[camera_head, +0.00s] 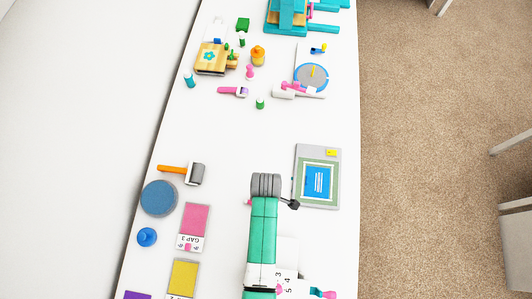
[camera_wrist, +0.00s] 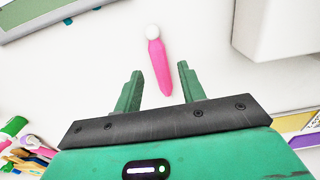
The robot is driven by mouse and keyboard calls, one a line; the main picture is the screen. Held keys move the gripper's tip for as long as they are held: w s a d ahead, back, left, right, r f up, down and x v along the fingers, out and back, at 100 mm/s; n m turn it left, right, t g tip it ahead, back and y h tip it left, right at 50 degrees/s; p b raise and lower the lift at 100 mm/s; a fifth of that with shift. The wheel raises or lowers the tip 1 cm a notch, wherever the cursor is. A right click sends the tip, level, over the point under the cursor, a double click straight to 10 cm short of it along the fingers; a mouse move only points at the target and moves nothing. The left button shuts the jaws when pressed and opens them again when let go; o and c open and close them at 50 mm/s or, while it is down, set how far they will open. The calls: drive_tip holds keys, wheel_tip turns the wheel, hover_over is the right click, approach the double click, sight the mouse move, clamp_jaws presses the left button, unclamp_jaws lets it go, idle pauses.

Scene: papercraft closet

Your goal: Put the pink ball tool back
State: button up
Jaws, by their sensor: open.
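The pink ball tool (camera_wrist: 157,67) lies on the white table in the wrist view, a pink handle with a whitish ball at its far end. A pink tip (camera_head: 249,202), likely its handle end, shows beside my arm in the head view; the rest is hidden there. My gripper (camera_wrist: 160,70) is open and points down at the table. Its two green fingers are on either side of the handle in the picture, with gaps on both sides. I cannot tell how high the fingertips are above the table.
A grey framed card (camera_head: 317,182) lies to the right of my arm. An orange-handled roller (camera_head: 181,172), a blue disc (camera_head: 158,198), a blue knob (camera_head: 147,237) and coloured cards (camera_head: 195,220) lie left. A wooden box (camera_head: 211,58) and small craft items stand farther back. The table middle is clear.

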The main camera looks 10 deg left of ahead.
wheel_tip(320, 180, up, 10)
drive_tip(key=p, duration=0.1)
drive_tip(key=shift+f, duration=0.15)
drive_tip(key=w+r+m+t, duration=0.35)
drive_tip(key=w+r, duration=0.25)
drive_tip(key=r, duration=0.5)
drive_tip(key=w+r+m+t, duration=0.2)
drive_tip(key=w+r+t, duration=0.35)
drive_tip(key=r, duration=0.55)
drive_tip(key=w+r+m+t, duration=0.3)
drive_tip(key=w+r, duration=0.3)
drive_tip(key=r, duration=0.5)
wheel_tip(320, 180, up, 19)
drive_tip(key=s+d+m+t, duration=0.2)
drive_tip(key=s+m+t, duration=0.15)
drive_tip(key=t, duration=0.25)
drive_tip(key=s+r+m+t, duration=0.2)
drive_tip(key=s+r, duration=0.3)
drive_tip(key=r, duration=0.3)
drive_tip(key=s+r+m+t, duration=0.3)
drive_tip(key=s+r+t, duration=0.2)
drive_tip(key=r, duration=0.4)
drive_tip(key=shift+s+d+r+m, duration=0.15)
drive_tip(key=shift+s+r+m, duration=0.1)
drive_tip(key=shift+m, duration=0.05)
